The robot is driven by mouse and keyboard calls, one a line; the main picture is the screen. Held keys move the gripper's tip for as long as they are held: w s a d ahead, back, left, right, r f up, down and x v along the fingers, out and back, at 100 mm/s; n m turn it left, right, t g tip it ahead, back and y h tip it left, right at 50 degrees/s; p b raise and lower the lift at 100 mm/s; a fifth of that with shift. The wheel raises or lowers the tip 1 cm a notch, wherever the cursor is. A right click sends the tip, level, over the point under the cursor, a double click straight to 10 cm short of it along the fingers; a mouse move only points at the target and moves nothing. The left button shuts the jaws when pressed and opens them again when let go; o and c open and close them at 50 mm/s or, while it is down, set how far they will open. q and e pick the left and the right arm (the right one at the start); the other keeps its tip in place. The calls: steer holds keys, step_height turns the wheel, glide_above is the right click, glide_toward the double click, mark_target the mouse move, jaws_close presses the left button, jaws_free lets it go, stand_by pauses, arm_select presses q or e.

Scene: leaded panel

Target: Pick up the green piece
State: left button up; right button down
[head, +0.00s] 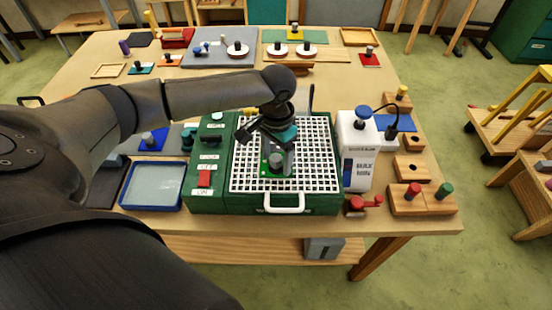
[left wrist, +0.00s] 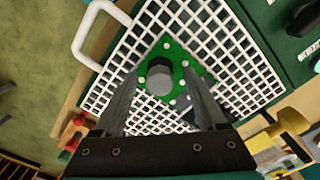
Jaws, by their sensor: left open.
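The green piece (head: 265,168) lies on the white grid (head: 318,150) over the dark green box. It has a grey round knob and pale dots, clear in the left wrist view (left wrist: 181,52). My left gripper (head: 280,152) points down over the piece and hides part of it in the head view. In the left wrist view my left gripper (left wrist: 160,74) is open, with one finger to each side of the knob. I cannot tell whether the fingers touch it. My right gripper is not in view.
The green box (head: 208,190) has switches and a red lever on its left and a white front handle (head: 284,208). A white bottle (head: 356,152) stands close to its right. A blue tray (head: 152,185) lies left. Wooden peg blocks (head: 422,203) stand at right.

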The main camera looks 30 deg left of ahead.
mark_target(277, 157)
arm_select(q)
jaws_close()
stand_by(0.4)
step_height(277, 157, up, 20)
steer(key=p, duration=0.1)
stand_by(0.6)
steer(key=c, duration=0.7)
jaws_free()
jaws_close()
